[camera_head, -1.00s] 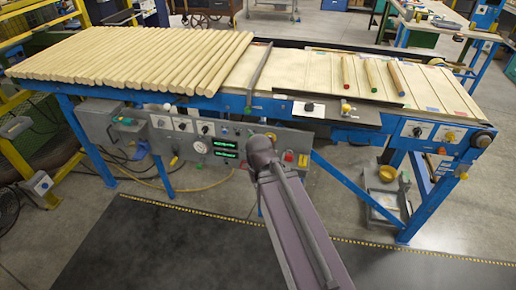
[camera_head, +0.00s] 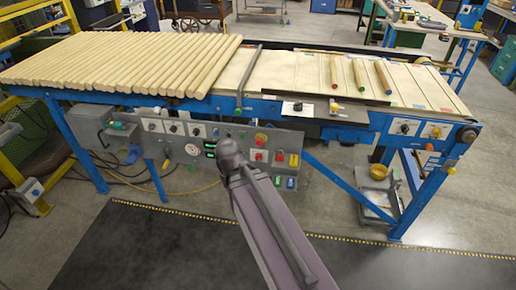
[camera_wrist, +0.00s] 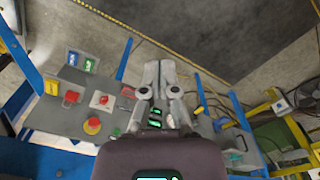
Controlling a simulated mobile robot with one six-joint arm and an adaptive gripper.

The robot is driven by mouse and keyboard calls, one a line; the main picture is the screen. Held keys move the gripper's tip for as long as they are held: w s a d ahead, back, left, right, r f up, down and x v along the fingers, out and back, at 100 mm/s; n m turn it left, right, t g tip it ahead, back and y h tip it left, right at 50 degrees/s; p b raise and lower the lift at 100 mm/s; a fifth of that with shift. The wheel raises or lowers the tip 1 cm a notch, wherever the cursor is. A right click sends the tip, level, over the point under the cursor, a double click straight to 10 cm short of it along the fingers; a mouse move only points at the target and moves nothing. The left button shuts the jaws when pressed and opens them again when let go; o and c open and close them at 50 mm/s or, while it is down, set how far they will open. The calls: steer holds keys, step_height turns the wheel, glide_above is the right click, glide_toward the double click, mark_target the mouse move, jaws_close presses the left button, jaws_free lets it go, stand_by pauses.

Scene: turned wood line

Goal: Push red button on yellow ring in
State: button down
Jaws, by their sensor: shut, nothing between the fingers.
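The red button on a yellow ring (camera_head: 261,139) sits on the grey control panel (camera_head: 235,132), just right of my arm's end in the head view. In the wrist view the red button (camera_wrist: 92,125) shows at left, its yellow ring partly visible around it. My gripper (camera_wrist: 158,66) is shut and empty, its fingertips together in front of the panel. It is to the right of the button in the wrist view and apart from it. In the head view my arm hides the fingers.
Near the button are a smaller red button on a white plate (camera_wrist: 103,100), a red switch (camera_wrist: 71,97), and green (camera_wrist: 72,58) and blue (camera_wrist: 90,65) buttons. Wooden rods (camera_head: 120,62) lie on the table above. A blue diagonal brace (camera_head: 340,180) stands right of the panel.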

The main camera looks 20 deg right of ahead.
steer(key=w+d+f+n+t+h+b, duration=0.5)
steer(key=w+d+f+n+h+b, duration=0.35)
steer(key=d+b, duration=0.55)
steer(key=w+d+f+n+t+h+b, duration=0.1)
steer(key=w+f+n+t+b, duration=0.2)
steer(key=n+b, duration=0.7)
steer(key=w+d+f+n+t+h+b, duration=0.1)
steer(key=w+f+n+t+b, duration=0.2)
steer(key=w+n+t+b, duration=0.3)
steer(key=w+n+b, duration=0.3)
steer(key=n, duration=0.1)
steer(key=shift+w+f+n+t+b, duration=0.35)
steer(key=shift+w+t, duration=0.05)
steer(key=shift+w+d, duration=0.15)
